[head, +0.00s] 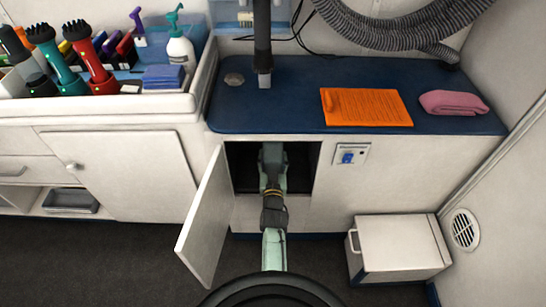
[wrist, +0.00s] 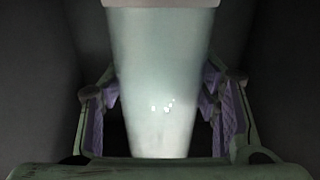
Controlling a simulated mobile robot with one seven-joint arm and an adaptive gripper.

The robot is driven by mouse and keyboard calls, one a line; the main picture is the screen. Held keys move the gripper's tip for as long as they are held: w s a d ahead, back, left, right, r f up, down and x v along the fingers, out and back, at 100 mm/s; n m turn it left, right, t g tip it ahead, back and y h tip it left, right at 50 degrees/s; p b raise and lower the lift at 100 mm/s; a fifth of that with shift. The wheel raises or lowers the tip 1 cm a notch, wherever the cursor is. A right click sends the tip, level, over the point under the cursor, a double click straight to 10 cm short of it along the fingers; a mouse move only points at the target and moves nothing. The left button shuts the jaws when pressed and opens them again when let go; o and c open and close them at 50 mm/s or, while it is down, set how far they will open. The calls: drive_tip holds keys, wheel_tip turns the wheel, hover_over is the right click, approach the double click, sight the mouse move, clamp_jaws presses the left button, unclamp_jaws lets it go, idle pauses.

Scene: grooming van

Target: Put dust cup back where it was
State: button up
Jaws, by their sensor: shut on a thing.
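The dust cup (wrist: 160,75) is a pale, translucent, tapered cup with a light rim at the top of the wrist view. My gripper (wrist: 162,115) is shut on it, with a purple-padded finger on each side. In the head view, my arm reaches into the dark square compartment (head: 240,165) under the blue counter, and the wrist end is within the opening. The cup cannot be made out in the head view; my arm and the compartment's shadow hide it. What the cup's base touches is hidden.
The white compartment door (head: 205,222) stands open at the left of my arm. A blue switch (head: 348,157) is at its right. A white box (head: 400,247) stands on the floor at the right.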

drive_tip(key=shift+f+b, duration=0.55)
drive_tip(key=shift+f, duration=0.05)
drive_tip(key=shift+f, duration=0.1)
drive_tip(key=o, duration=1.2)
drive_tip(key=shift+o, duration=0.2)
